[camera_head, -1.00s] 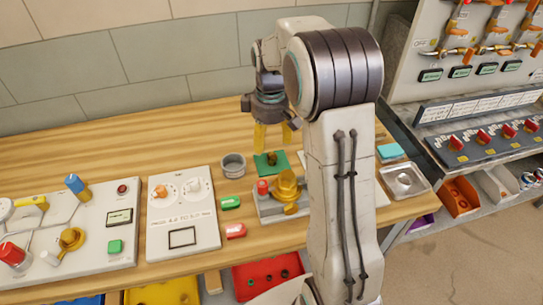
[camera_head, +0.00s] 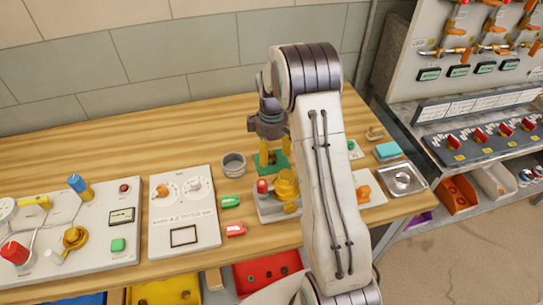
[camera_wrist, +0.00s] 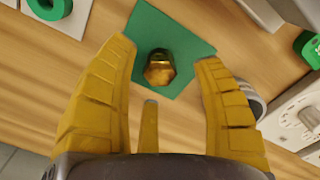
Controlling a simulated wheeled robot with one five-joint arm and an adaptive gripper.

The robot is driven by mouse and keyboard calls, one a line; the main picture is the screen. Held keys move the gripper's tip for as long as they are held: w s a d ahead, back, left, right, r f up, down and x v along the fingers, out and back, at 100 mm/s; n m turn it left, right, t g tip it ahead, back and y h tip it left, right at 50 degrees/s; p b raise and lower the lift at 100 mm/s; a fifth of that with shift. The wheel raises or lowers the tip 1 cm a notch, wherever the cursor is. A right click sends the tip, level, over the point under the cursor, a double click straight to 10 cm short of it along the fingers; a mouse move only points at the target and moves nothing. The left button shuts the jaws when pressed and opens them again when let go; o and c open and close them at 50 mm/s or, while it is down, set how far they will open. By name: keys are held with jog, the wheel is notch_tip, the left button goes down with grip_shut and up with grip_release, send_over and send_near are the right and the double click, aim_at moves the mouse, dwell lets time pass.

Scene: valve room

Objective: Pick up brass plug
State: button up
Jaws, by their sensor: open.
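The brass plug (camera_wrist: 159,68) stands on a green square mat (camera_wrist: 195,47) on the wooden bench. The fingers partly hide the plug there. I cannot tell exactly how high the fingertips are above the mat.
A grey cup (camera_head: 233,165) stands left of the mat. A grey fixture with a brass part (camera_head: 285,187) and a red knob (camera_head: 262,186) stands just in front. A dial panel (camera_head: 184,215) is farther left.

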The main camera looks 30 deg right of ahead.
jog(key=shift+f, duration=0.85)
grip_shut()
